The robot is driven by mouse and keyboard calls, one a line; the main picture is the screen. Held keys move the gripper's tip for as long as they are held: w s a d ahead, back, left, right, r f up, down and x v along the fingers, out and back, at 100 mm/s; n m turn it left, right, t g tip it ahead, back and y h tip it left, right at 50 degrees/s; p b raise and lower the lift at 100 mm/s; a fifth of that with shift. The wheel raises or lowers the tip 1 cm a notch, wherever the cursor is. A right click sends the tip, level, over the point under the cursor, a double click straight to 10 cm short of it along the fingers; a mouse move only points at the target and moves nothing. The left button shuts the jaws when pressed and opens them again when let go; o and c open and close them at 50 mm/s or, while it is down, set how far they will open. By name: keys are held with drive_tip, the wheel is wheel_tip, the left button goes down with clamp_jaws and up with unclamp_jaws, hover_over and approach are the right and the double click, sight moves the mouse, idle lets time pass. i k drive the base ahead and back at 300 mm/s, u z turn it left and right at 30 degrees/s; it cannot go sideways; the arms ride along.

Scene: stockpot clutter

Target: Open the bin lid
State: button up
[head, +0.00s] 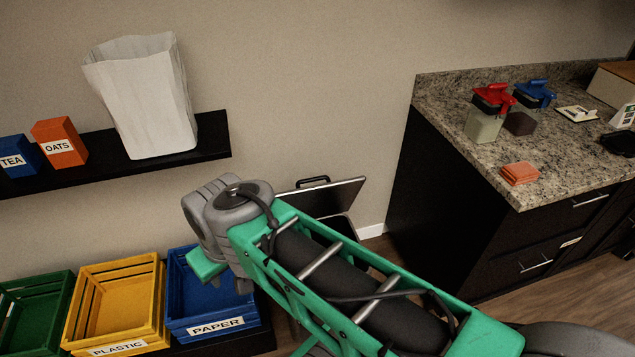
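The bin stands behind my arm, between the paper crate and the dark cabinet, and most of its body is hidden. Its lid (343,194) is a flat grey panel with a dark edge and a black handle (313,181) on its far edge. The lid looks raised at a slant, with a dark gap under its right part; its exact angle cannot be told. My green and grey arm crosses in front of the bin. My gripper cannot be made out; the arm hides that area, so whether it touches the lid does not show.
A blue paper crate (212,328), a yellow plastic crate (117,346) and a green crate (35,285) stand at lower left. A shelf (213,140) holds a white bag (150,100) and boxes. A granite counter (455,115) with jars is at right.

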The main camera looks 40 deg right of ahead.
sight(328, 198)
drive_tip(key=u, duration=1.9)
drive_tip(key=k, duration=0.65)
drive_tip(key=z, duration=0.85)
drive_tip(key=i, duration=1)
